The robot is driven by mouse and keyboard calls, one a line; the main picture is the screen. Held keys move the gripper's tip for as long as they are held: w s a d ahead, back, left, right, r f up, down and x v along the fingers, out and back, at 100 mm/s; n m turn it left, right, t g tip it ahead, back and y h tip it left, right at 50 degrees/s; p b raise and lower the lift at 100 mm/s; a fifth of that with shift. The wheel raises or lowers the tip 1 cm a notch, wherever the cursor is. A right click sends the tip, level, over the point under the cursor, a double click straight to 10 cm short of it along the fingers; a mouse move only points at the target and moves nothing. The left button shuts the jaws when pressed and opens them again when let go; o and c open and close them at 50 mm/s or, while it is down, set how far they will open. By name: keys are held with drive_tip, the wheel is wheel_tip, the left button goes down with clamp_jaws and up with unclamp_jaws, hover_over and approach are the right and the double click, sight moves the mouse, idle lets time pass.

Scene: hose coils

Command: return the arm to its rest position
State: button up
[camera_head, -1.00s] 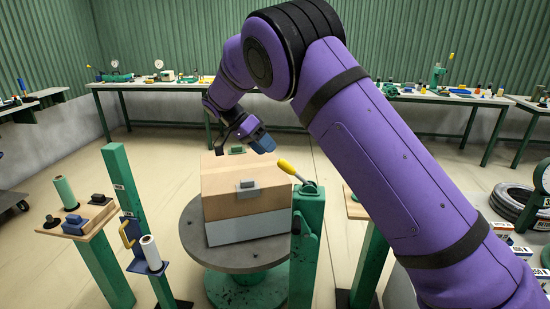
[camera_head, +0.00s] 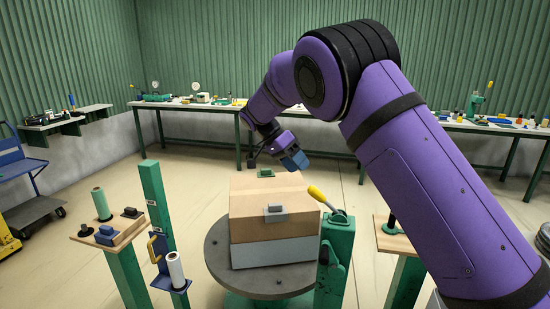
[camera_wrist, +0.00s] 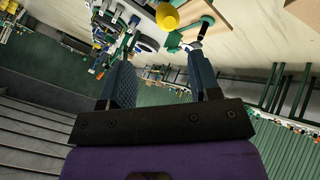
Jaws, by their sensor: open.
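My purple arm reaches in from the right in the head view and bends down at a black-ringed joint. My gripper (camera_head: 292,161) hangs behind and above the cardboard box (camera_head: 262,212), apart from it. In the wrist view the gripper (camera_wrist: 162,85) shows two blue textured fingers spread apart with nothing between them. The box stands on a round grey turntable (camera_head: 222,262) with a green base.
A yellow-handled lever (camera_head: 320,196) on a green post stands right of the box. A long bench (camera_head: 190,104) runs along the back wall. A blue cart (camera_head: 20,165) stands far left. Floor between is open.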

drive_tip(key=s+d+r+n+t+y, duration=0.3)
drive_tip(key=s+d+r+n+y, duration=0.3)
drive_tip(key=s+d+r, duration=1)
drive_tip(key=s+d+f+n+t+y, duration=0.1)
drive_tip(key=s+d+f+n+t, duration=0.1)
drive_tip(key=s, duration=1)
drive_tip(key=s+d+f+n+t, duration=0.2)
drive_tip(key=s+n+t, duration=0.1)
drive_tip(key=s, duration=1)
drive_tip(key=shift+s+n+y, duration=0.3)
drive_tip(key=shift+n+y, duration=0.1)
drive_tip(key=shift+n, duration=0.2)
